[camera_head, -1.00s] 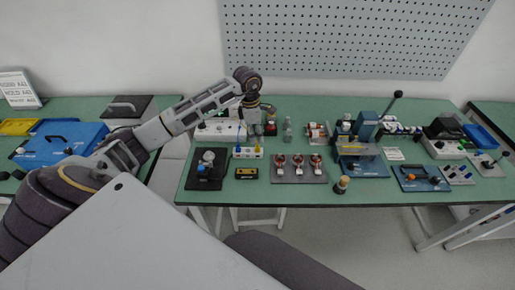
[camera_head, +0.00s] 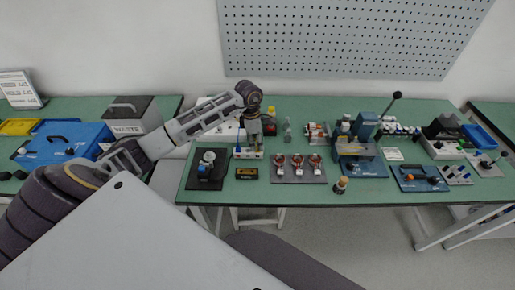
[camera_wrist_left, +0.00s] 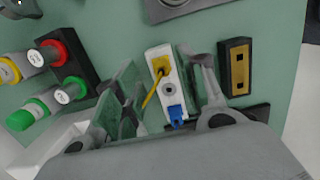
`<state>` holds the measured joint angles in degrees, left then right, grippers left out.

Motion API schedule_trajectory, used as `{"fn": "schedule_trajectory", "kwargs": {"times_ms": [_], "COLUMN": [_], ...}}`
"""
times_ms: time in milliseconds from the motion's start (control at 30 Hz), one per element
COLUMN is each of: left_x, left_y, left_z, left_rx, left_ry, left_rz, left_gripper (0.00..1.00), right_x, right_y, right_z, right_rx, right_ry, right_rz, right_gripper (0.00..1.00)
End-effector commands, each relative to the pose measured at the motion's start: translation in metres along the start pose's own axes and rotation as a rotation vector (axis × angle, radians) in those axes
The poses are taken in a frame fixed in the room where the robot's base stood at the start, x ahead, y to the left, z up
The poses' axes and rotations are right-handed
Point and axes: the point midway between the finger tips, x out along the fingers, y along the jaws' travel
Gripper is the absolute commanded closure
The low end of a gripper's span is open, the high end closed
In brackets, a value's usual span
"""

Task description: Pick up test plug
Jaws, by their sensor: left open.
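A white socket block (camera_head: 238,155) stands near the front of the green bench. In the left wrist view the same block (camera_wrist_left: 162,72) carries a yellow plug (camera_wrist_left: 156,82) with a thin yellow stem, a grey round socket, and a blue plug (camera_wrist_left: 176,113). I cannot tell for certain which is the test plug. My left gripper (camera_head: 254,147) is above the block's right part, pointing down. In the wrist view my left gripper (camera_wrist_left: 163,77) is open and empty, with a finger on either side of the block. In the head view the gripper hides the yellow plug. My right gripper is out of view.
A black plate with a yellow centre (camera_wrist_left: 238,68) lies close beside the right finger. Red and green capped cylinders (camera_wrist_left: 47,57) are to the left in the wrist view. A tray with several copper coils (camera_head: 298,178) is right of the block. A grey panel (camera_head: 340,40) hangs behind.

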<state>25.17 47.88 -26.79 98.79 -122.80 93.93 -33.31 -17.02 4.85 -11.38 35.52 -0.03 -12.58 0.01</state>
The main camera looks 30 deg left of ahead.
Motion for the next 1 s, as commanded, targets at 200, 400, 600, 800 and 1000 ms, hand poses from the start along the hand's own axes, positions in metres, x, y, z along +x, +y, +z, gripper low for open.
{"fn": "schedule_trajectory", "kwargs": {"times_ms": [200,400,600,800,1000], "left_x": [0.022,0.028,0.028,0.028,0.028], "left_y": [-0.002,-0.001,-0.001,-0.001,-0.001], "left_z": [-0.001,-0.001,-0.001,-0.001,-0.001], "left_rx": [0.0,0.0,0.0,0.0,0.0], "left_ry": [0.0,0.0,0.0,0.0,0.0], "left_rz": [-0.003,0.0,0.0,0.0,0.0], "left_gripper": [0.59,0.59,0.59,0.59,0.85], "right_x": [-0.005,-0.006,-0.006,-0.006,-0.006], "right_y": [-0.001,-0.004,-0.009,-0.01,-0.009], "right_z": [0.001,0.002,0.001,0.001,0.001], "right_rx": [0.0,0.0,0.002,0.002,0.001], "right_ry": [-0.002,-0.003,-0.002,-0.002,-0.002], "right_rz": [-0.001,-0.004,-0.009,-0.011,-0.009], "right_gripper": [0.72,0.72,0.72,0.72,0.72]}}
